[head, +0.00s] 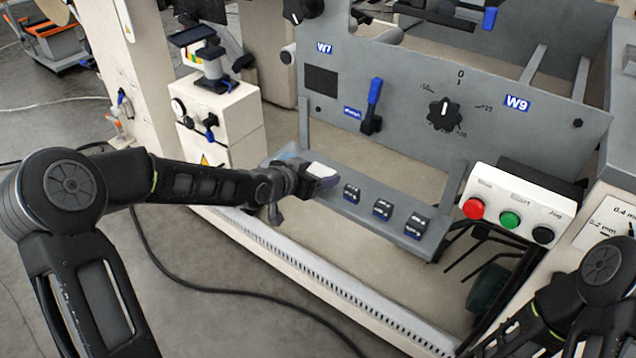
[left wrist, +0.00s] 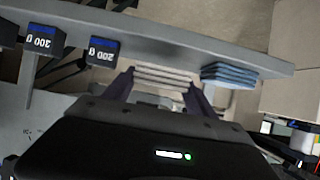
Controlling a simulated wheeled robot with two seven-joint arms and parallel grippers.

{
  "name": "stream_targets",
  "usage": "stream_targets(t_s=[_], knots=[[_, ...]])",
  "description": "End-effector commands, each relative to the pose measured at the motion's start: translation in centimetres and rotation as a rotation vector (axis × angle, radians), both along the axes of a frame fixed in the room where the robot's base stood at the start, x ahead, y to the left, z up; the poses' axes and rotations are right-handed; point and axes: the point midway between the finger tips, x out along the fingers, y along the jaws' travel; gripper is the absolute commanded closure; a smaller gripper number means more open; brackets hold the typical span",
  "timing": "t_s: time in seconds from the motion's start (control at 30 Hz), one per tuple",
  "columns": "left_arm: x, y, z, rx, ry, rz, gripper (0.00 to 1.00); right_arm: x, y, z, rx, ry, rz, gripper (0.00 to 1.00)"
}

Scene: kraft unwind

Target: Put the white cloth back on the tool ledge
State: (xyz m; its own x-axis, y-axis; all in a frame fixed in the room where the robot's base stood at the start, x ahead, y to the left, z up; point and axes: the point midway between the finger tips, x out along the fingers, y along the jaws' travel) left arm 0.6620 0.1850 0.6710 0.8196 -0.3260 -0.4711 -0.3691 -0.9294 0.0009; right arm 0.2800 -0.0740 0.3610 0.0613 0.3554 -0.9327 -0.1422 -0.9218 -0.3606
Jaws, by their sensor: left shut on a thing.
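The white cloth (head: 323,170) is a small folded stack in my left gripper (head: 322,181), at the left part of the grey tool ledge (head: 365,214). In the left wrist view the white cloth (left wrist: 163,77) shows as pale layers between the two fingers of my left gripper (left wrist: 160,88), which is shut on it. The ledge (left wrist: 190,45) runs just beyond it; I cannot tell whether the cloth touches it. My right gripper is not in view; only part of my right arm shows at the lower right.
A folded blue cloth (left wrist: 229,75) lies on the ledge beside the white one. Several dark weights with blue tops (head: 382,208) stand along the ledge. A button box (head: 510,212) is at the right. A blue-handled lever (head: 373,100) is on the panel above.

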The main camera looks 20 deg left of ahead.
Motion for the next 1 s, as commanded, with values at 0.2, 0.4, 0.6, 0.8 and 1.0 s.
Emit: stream_targets(t_s=[0.2,0.4,0.6,0.8,1.0], knots=[[0.0,-0.1,-2.5,0.000,0.000,-0.001,0.80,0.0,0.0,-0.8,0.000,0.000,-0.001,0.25],[0.0,0.0,-2.4,0.000,-0.001,0.000,0.80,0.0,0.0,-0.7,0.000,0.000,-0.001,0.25],[0.0,0.0,-2.7,0.000,-0.001,0.000,0.32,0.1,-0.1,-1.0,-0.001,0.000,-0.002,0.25],[0.0,0.0,-2.7,0.000,0.000,-0.001,0.16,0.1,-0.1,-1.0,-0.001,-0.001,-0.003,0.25],[0.0,0.0,-2.7,0.001,0.000,0.000,0.13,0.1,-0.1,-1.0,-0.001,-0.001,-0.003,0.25]])
